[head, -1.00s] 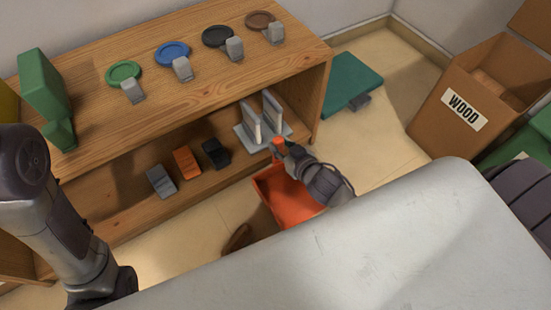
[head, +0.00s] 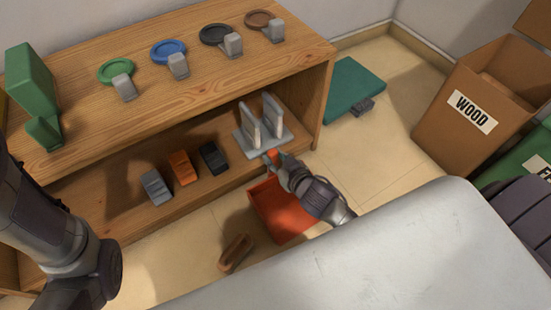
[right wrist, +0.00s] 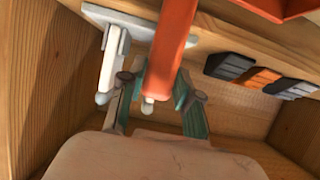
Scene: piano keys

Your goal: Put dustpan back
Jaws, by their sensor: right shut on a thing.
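The orange-red dustpan (head: 278,212) hangs in front of the wooden shelf unit, its pan low over the floor. My right gripper (head: 273,160) is shut on its handle, which also shows between the green-edged fingers in the right wrist view (right wrist: 173,40). A pale grey rack (head: 262,138) with two upright plates stands on the lower shelf, just behind the gripper; part of it shows at upper left in the right wrist view (right wrist: 112,55). The dustpan appears apart from the rack. Only part of my left arm shows at the left; its gripper is out of view.
Grey, orange and black blocks (head: 182,168) sit on the lower shelf left of the rack. A brown brush-like object (head: 235,253) lies on the floor. A cardboard box marked WOOD (head: 467,125) stands at right. A teal flat object (head: 352,88) lies behind.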

